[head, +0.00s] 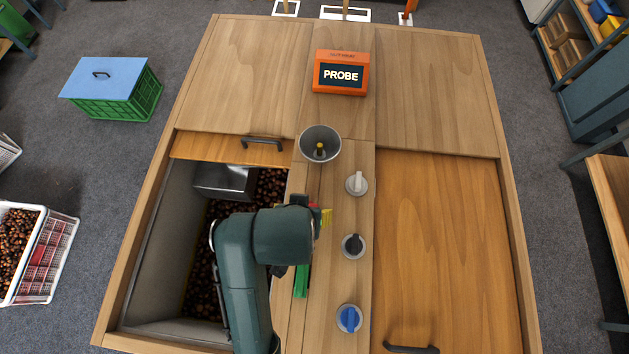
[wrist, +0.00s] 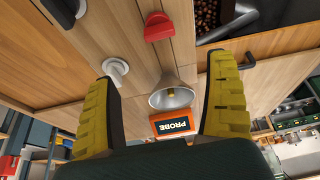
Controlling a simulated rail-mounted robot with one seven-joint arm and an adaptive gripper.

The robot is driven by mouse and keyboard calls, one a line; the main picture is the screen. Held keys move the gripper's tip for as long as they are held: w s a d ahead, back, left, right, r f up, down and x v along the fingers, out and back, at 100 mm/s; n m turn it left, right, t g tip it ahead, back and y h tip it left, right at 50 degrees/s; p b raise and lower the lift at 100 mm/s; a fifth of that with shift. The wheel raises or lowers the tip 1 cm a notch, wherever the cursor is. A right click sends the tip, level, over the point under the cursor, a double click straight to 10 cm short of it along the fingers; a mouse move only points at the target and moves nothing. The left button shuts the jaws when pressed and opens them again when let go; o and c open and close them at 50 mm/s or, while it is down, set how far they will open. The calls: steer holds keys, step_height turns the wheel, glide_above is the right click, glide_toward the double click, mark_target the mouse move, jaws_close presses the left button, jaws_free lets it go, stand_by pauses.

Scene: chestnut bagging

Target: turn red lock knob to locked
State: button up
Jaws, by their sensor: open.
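The red lock knob (wrist: 158,27) shows in the wrist view at the top centre, on a wooden strip beside the chestnut bin. In the head view only a sliver of red (head: 313,206) shows beside my gripper, and my arm hides the rest. My gripper (head: 322,216) is over the left side of the centre strip. In the wrist view its yellow fingers (wrist: 165,75) are spread wide with nothing between them. The red knob lies beyond the fingertips, apart from them. I cannot read its lock position.
White (head: 357,183), black (head: 353,246) and blue (head: 348,318) knobs line the centre strip right of my gripper. A metal funnel (head: 320,143) and an orange PROBE box (head: 341,73) stand behind. The open bin (head: 170,240) with chestnuts and a metal scoop (head: 225,181) is left.

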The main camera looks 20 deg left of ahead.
steer(key=x, duration=1.5)
steer(key=shift+w+f, duration=0.15)
steer(key=shift+f, duration=0.05)
steer(key=c, duration=1.2)
